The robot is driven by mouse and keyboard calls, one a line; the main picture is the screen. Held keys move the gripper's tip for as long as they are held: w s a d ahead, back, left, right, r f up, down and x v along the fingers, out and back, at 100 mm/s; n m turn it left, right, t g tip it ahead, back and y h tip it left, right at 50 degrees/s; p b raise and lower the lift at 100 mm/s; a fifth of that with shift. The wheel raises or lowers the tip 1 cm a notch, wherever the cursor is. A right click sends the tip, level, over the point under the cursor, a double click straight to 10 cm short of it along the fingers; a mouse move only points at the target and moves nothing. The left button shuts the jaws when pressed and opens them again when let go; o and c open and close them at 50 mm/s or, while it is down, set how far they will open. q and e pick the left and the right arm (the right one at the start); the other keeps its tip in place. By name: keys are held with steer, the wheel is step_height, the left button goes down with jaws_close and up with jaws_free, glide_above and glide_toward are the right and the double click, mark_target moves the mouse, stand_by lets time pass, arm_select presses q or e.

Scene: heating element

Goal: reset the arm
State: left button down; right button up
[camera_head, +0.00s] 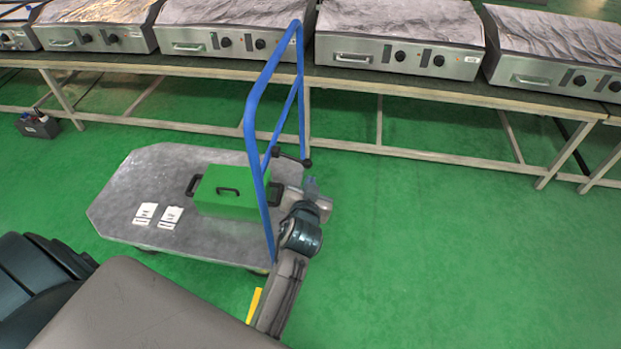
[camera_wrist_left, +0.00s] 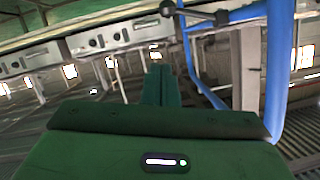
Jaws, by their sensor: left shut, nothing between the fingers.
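My left arm rises from the bottom middle of the head view, just right of the blue cart handle (camera_head: 249,120). Its gripper (camera_head: 311,185) is small there, beside the handle's lower right, and points toward the bench. In the left wrist view the two dark green fingers (camera_wrist_left: 160,86) lie together, shut and empty. The blue handle also shows at the right of that view (camera_wrist_left: 278,75). Whether the arm touches the handle, I cannot tell. My right gripper is not in view.
A grey platform cart (camera_head: 125,190) bears a green box (camera_head: 230,205) with black handles and two white cards (camera_head: 171,215). A long bench (camera_head: 400,90) carries several steel heating units (camera_head: 398,35). A dark case (camera_head: 37,125) stands at far left. The green floor at right is clear.

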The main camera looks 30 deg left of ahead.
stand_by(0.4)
arm_select(q)
steer(key=s+d+f+m+g+h, duration=0.15)
steer(key=s+f, duration=0.25)
steer(key=f, duration=0.8)
steer(key=s+f+g+h, duration=0.1)
steer(key=s+f+g, duration=0.25)
steer(key=f, duration=0.75)
steer(key=s+f+m+g+h, duration=0.15)
steer(key=s+f, duration=0.25)
steer(key=f, duration=0.8)
steer(key=s+a+f+g, duration=0.2)
steer(key=s+f, duration=0.4)
steer(key=s, duration=0.5)
steer(key=s+a+f+n+g, duration=0.1)
steer(key=s+a+f+g, duration=0.1)
steer(key=s+f, duration=0.5)
steer(key=s+a+f+n+g, duration=0.1)
steer(key=s+a+f, duration=0.3)
steer(key=s, duration=1.3)
step_height(320, 180, down, 3)
steer(key=shift+f+g+h, duration=0.1)
steer(key=shift+g+h, duration=0.2)
steer(key=shift+g, duration=0.25)
